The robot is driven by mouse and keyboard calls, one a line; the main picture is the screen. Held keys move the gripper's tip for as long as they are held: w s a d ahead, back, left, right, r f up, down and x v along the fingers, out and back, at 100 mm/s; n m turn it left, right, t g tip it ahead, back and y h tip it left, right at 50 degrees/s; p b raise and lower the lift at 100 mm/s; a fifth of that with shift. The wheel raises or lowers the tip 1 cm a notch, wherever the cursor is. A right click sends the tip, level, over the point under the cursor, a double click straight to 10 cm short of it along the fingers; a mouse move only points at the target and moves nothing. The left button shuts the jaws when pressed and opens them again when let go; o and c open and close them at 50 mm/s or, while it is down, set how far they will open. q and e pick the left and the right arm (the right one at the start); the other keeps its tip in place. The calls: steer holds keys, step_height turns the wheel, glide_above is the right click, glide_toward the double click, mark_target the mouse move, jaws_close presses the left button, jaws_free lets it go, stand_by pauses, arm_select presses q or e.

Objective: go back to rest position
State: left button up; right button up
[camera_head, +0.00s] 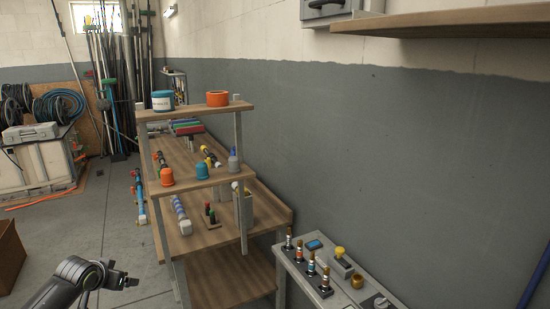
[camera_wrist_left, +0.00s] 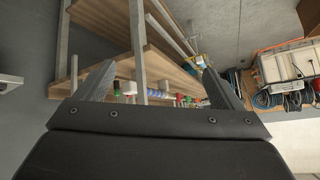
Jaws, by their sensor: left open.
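My left arm comes in low at the left of the head view, with its dark gripper (camera_head: 122,282) at its far end, over the grey floor in front of the wooden shelf unit (camera_head: 205,241). The left wrist view shows that gripper (camera_wrist_left: 158,86) with its two dark fingers spread wide and nothing between them. The shelf unit (camera_wrist_left: 100,14) stands beyond the fingers there, apart from them. My right gripper is in neither view.
A grey bench (camera_head: 312,262) with several small fittings stands at the lower right, near the grey wall. A brown box (camera_head: 10,255) is at the left edge. Hose coils (camera_head: 58,106) hang at the back left. Open floor (camera_head: 85,215) lies left of the shelves.

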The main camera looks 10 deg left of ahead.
arm_select(q)
steer(key=w+r+m+t, duration=0.6)
steer(key=r+m+t, duration=0.3)
steer(key=r, duration=0.4)
steer(key=s+d+f+n+g, duration=0.15)
steer(key=s+f, duration=0.45)
steer(key=f, duration=0.7)
steer(key=s+f+n+g+y, duration=0.1)
steer(key=s+f+n+g, duration=0.3)
steer(key=f, duration=0.8)
steer(key=s+d+f+g, duration=0.1)
steer(key=s+f+g, duration=0.1)
steer(key=s+f, duration=0.8)
steer(key=s+d+f+n+g+h+b, duration=0.1)
steer(key=s+d+f+g, duration=0.1)
steer(key=s+d+f, duration=0.6)
steer(key=s+d+f+n+g+h+b, duration=0.1)
steer(key=s+d+f+g, duration=0.2)
steer(key=s+d+f, duration=0.5)
steer(key=s+d+f+n+g+h+b, duration=0.1)
steer(key=s+d+f+g, duration=0.2)
steer(key=s+d+f, duration=0.4)
steer(key=s+f, duration=0.7)
steer(key=s, duration=0.4)
steer(key=shift+s+d, duration=0.25)
steer(key=shift+d, duration=0.15)
